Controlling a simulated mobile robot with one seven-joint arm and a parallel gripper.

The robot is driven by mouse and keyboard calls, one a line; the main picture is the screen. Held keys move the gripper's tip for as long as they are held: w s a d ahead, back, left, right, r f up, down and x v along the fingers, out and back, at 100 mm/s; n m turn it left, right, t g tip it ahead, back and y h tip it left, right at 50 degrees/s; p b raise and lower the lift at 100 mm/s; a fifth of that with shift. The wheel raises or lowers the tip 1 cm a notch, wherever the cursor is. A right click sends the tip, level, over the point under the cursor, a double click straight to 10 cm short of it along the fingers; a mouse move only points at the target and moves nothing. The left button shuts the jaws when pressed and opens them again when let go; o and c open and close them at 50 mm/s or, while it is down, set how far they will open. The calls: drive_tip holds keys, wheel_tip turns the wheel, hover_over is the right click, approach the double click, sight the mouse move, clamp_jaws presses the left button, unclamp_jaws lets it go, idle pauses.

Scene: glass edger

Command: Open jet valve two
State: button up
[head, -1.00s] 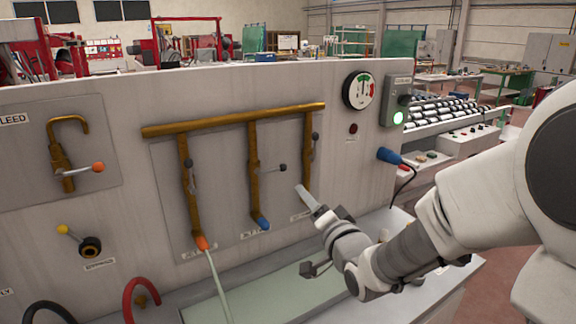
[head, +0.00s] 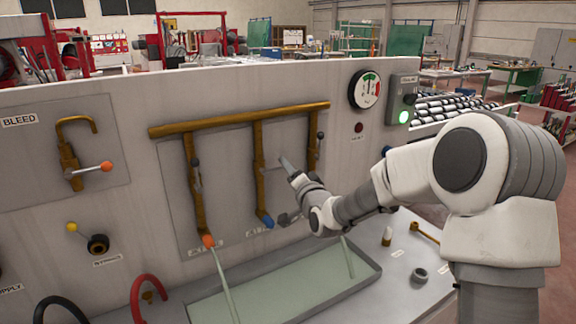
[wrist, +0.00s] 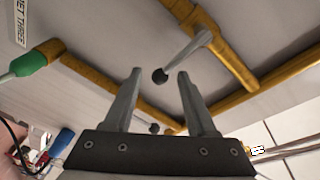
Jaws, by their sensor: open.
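The middle brown pipe (head: 259,180) ends in a blue nozzle (head: 266,221). Its metal lever (wrist: 190,49) sticks out crosswise from the pipe and ends in a black knob (wrist: 160,76). In the wrist view the knob lies between the open fingertips of my gripper (wrist: 158,73), with a gap on both sides; I cannot tell the depth. In the head view my gripper (head: 285,163) is right of the middle pipe and mostly hides this lever.
The left pipe (head: 194,185) and right pipe (head: 312,150) have levers lying along them. Streams fall from the orange nozzle (head: 208,241) and on the right into the tray (head: 235,316). A green nozzle (wrist: 30,64) sits by a "JET THREE" label (wrist: 20,22).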

drive_tip(key=shift+x, duration=1.15)
drive_tip(key=shift+c, duration=0.4)
clamp_jaws()
drive_tip(key=shift+f, duration=0.15)
